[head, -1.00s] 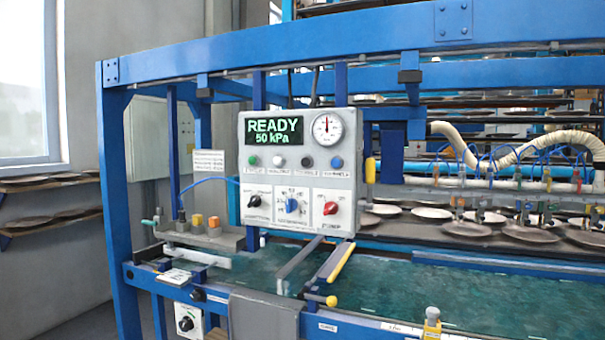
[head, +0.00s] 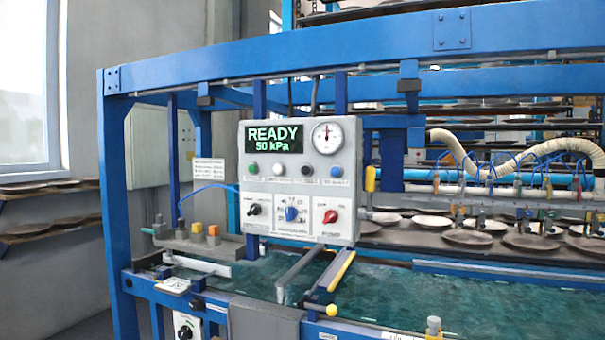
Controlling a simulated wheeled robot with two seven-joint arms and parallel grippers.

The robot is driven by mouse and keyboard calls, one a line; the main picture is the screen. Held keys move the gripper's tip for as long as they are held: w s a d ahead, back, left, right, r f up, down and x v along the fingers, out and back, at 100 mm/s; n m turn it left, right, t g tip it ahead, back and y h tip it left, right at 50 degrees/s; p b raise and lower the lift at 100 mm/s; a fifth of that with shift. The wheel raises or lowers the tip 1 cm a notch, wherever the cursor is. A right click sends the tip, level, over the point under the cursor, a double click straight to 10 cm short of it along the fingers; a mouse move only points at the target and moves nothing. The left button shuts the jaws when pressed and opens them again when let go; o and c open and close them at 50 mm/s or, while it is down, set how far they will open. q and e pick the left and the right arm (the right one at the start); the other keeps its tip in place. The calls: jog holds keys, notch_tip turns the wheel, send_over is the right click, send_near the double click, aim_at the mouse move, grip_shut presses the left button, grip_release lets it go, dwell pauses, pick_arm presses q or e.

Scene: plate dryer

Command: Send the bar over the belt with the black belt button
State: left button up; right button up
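The control panel (head: 270,222) hangs from the blue frame in the middle of the head view. Its display (head: 273,138) reads READY, 50 kPa. Below the display is a row of green, white, black and blue buttons. The black button (head: 307,171) is third from the left; its label is too small to read. The bar (head: 470,191) is a long pale pipe with hoses and suction fittings, at the right above the plates (head: 467,237) on the dark belt (head: 400,239). Neither of my grippers is in view.
A pressure gauge (head: 328,136) and several knobs, one red (head: 330,216), are on the panel. A blue top beam (head: 300,50) crosses the view. A yellow-edged rail (head: 340,271) lies across the green surface (head: 420,297) below the panel.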

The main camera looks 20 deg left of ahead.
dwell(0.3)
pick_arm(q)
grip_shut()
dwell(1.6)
